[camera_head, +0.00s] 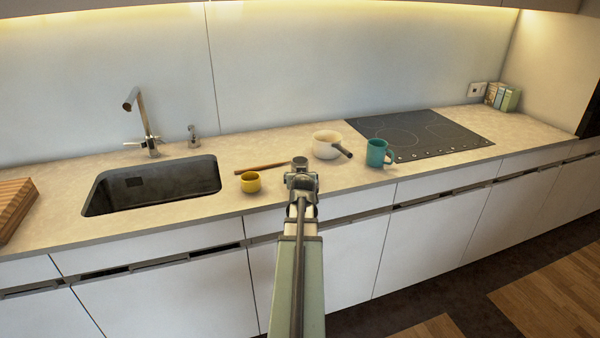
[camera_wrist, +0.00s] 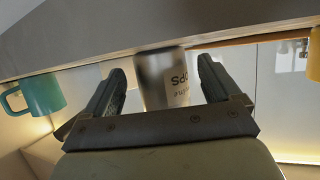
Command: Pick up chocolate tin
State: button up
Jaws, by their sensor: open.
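The chocolate tin appears to be the grey metallic cylinder with dark lettering (camera_wrist: 163,82) in the wrist view. The picture is upside down, and the tin stands on the counter. My gripper (camera_wrist: 162,74) is open, with one finger on each side of the tin. A gap shows on both sides, so the fingers do not appear to grip it. In the head view my gripper (camera_head: 301,178) is at the counter's front edge, and it hides most or all of the tin.
A yellow cup (camera_head: 250,182) and a brown stick (camera_head: 262,168) lie left of my gripper. A cream pan (camera_head: 326,143) and a teal mug (camera_head: 377,153) stand to the right, near the black hob (camera_head: 425,128). The sink (camera_head: 150,186) is farther left.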

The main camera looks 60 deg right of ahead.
jog(key=shift+x, duration=1)
jog(key=shift+c, duration=0.5)
jog(key=c, duration=1)
